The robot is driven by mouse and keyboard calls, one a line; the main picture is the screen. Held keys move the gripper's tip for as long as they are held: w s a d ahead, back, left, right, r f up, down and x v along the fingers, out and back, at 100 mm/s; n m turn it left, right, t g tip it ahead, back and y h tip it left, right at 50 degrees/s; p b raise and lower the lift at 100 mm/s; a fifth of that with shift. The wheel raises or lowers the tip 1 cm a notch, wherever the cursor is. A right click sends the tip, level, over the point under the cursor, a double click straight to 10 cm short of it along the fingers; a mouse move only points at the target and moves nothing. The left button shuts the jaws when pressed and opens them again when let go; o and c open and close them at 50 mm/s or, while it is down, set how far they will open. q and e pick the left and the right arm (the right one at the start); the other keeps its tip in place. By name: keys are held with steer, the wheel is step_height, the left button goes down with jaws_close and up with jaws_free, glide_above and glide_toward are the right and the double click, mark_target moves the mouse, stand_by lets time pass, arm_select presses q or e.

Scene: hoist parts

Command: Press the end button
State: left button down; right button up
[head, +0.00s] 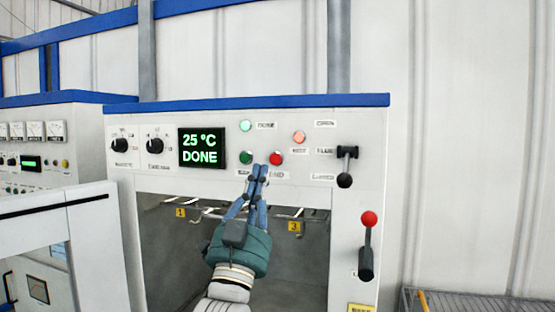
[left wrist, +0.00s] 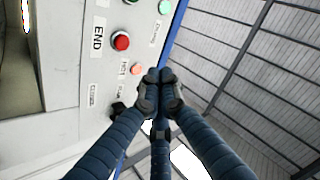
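The end button is a red round button (head: 276,158) on the white control panel, with the label END below it. It also shows in the left wrist view (left wrist: 121,41), beside the END label (left wrist: 97,37). My left gripper (head: 260,170) is shut and empty, its blue fingers pointing up at the panel, just below and left of the red button in the head view. In the left wrist view its closed fingertips (left wrist: 159,76) appear apart from the button, to its lower right. Whether they touch the panel cannot be told. My right gripper is not in view.
A green button (head: 246,157) sits left of the red one. The display (head: 202,147) reads 25 °C DONE. A black lever (head: 346,166) and a red-knobbed lever (head: 368,240) stick out at the right. Hooks hang in the open chamber (head: 175,250) below.

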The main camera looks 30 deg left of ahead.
mark_target(272, 164)
arm_select(q)
steer(key=shift+t+y, duration=0.3)
steer(key=shift+w+a+r, duration=0.25)
steer(key=shift+w+a, duration=0.15)
steer(key=shift+w, duration=0.9)
steer(key=shift+w+a+r, duration=0.25)
steer(key=shift+w+a, duration=0.1)
steer(key=shift+w, duration=0.95)
steer(key=shift+w+a+r, duration=0.25)
steer(key=shift+w+a, duration=0.15)
steer(key=shift+w, duration=0.9)
steer(key=shift+w+a, duration=0.1)
steer(key=shift+w, duration=0.3)
steer(key=shift+w+a, duration=0.1)
steer(key=shift+w, duration=0.3)
steer(key=shift+s, duration=0.1)
steer(key=shift+s+d, duration=0.2)
steer(key=shift+s, duration=0.5)
steer(key=shift+s, duration=0.1)
